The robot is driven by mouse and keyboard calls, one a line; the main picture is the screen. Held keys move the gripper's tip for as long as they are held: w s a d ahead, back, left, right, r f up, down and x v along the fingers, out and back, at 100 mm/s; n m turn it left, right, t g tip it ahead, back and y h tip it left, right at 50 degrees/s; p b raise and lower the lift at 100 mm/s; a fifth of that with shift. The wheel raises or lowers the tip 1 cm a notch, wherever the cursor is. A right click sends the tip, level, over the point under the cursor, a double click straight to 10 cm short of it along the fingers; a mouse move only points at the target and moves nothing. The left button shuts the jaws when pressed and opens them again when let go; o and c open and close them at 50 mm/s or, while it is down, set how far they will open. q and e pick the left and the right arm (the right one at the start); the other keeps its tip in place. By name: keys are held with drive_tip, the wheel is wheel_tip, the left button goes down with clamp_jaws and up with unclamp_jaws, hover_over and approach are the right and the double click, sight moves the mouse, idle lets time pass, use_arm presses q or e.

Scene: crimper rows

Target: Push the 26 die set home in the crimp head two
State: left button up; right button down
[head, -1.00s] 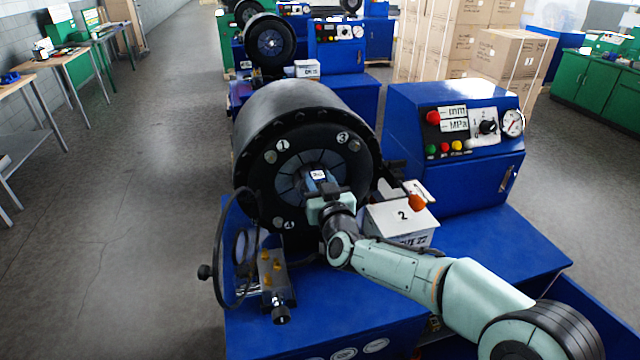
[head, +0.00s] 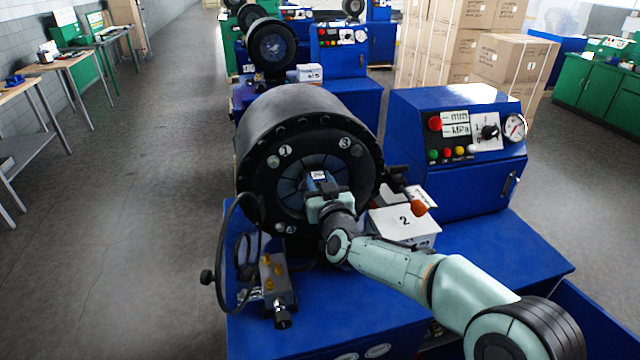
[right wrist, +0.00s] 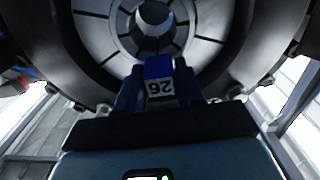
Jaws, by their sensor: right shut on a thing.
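The crimp head (head: 308,160) is a large black drum with a ring of grey dies and numbered studs on its face. My right gripper (head: 322,190) is at the lower middle of its opening. It is shut on the 26 die set (right wrist: 159,80), a blue piece with a white label reading 26. In the right wrist view the gripper (right wrist: 158,108) holds the die set in front of the lower die ring (right wrist: 190,40). I cannot tell whether the set touches the ring. My left gripper is not in view.
A white box marked 2 (head: 404,226) stands right of my right gripper on the blue bench (head: 500,262). A blue control cabinet (head: 455,190) with a gauge stands behind it. A valve block with a black hose (head: 276,280) sits below left of the head.

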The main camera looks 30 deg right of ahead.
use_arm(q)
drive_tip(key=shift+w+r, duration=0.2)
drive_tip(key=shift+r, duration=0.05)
use_arm(e)
drive_tip(key=shift+w+d+r, duration=0.1)
drive_tip(key=shift+w+r, duration=0.1)
drive_tip(key=shift+w, duration=0.25)
drive_tip(key=shift+w+d+r, duration=0.1)
drive_tip(key=shift+w+r, duration=0.1)
drive_tip(key=shift+w, duration=0.2)
drive_tip(key=c, duration=0.6)
unclamp_jaws()
drive_tip(key=shift+c, duration=0.2)
drive_tip(key=shift+s+f, duration=0.1)
drive_tip(key=shift+f, duration=0.45)
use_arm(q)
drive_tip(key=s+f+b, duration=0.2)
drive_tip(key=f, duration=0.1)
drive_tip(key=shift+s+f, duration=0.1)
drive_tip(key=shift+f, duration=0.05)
use_arm(e)
drive_tip(key=v, duration=1.3)
drive_tip(key=shift+s+a+r, duration=0.15)
drive_tip(key=shift+r, duration=0.2)
